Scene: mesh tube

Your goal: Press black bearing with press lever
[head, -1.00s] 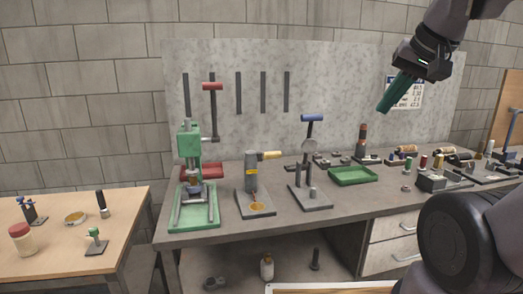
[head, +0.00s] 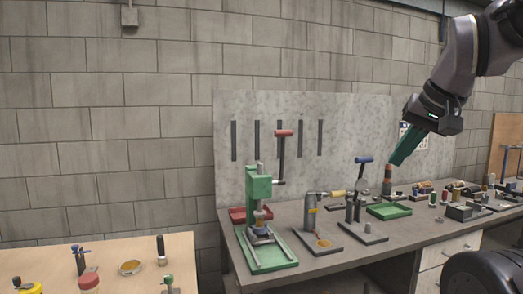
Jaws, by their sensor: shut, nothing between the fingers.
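The green arbor press (head: 259,190) stands on its green base at the left end of the grey workbench. Its press lever (head: 282,157) rises upright at the press's right side and ends in a red handle (head: 284,133). Small parts (head: 262,217) sit under the ram; I cannot tell whether one of them is the black bearing. My gripper (head: 396,161) has green fingers, is shut and empty, and points down to the left. It appears well to the right of the lever, apart from it.
A second tool with a blue handle (head: 363,160) and a grey device with a yellow handle (head: 311,213) stand right of the press. A green tray (head: 389,210) lies further right. A wooden table (head: 195,257) with small items is at the left, across a gap.

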